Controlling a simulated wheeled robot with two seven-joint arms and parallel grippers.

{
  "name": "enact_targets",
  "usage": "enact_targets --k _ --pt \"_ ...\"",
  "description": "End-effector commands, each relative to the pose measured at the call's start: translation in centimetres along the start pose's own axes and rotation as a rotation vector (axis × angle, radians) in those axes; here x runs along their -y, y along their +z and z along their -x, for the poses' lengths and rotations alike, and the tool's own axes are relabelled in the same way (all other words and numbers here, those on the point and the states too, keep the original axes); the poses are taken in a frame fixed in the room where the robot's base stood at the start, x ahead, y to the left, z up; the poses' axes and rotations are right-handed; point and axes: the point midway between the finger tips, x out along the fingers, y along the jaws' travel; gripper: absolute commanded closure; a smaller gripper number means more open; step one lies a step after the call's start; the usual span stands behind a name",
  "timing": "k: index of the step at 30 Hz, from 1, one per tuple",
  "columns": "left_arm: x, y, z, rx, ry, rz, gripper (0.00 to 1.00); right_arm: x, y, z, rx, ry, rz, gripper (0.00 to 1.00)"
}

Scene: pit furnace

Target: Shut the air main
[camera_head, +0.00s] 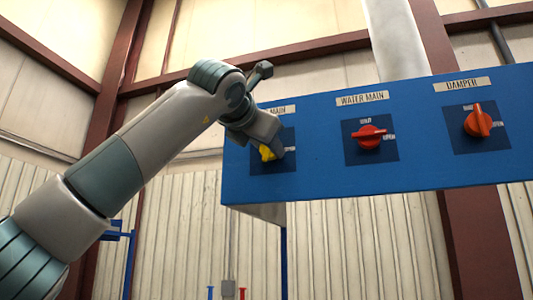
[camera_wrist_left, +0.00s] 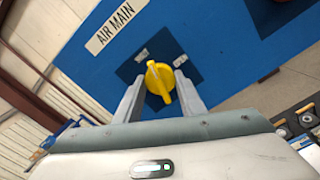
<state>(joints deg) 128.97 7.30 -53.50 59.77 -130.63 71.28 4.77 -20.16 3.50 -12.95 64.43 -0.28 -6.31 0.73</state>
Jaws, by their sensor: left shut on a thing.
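The air main valve is a yellow knob (camera_head: 267,154) on a dark square plate at the left end of the blue panel. The left wrist view shows the yellow knob (camera_wrist_left: 159,82) close up, under the AIR MAIN label (camera_wrist_left: 117,27). Its ridge end points between two small white marks, too small to read there. My left gripper (camera_wrist_left: 159,76) has one finger on each side of the knob and is shut on it. In the head view my left gripper (camera_head: 274,147) partly covers the knob and its label. My right gripper is not in view.
To the right on the blue panel (camera_head: 325,185) are the red water main knob (camera_head: 369,137) and the orange-red damper knob (camera_head: 478,121). A white pipe (camera_head: 395,40) rises behind the panel. Open space lies below the panel, before a corrugated wall.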

Motion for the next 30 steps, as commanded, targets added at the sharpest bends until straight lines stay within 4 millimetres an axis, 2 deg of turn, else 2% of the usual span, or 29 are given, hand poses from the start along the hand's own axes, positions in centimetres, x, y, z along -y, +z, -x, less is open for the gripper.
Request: enact_targets --k 6,12,29,30 --pt "0.3 -0.2 -0.1 -0.003 -0.002 0.162 0.86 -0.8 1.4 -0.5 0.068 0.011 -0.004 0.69" --pt "0.2 -0.2 -0.1 -0.003 -0.002 0.254 0.86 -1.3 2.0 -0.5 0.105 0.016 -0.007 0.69" --pt "0.1 -0.1 -0.1 -0.003 -0.002 0.296 0.86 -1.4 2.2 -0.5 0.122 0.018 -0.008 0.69" --pt "0.1 -0.1 -0.1 -0.003 -0.002 0.295 0.57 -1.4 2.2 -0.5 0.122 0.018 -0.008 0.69"
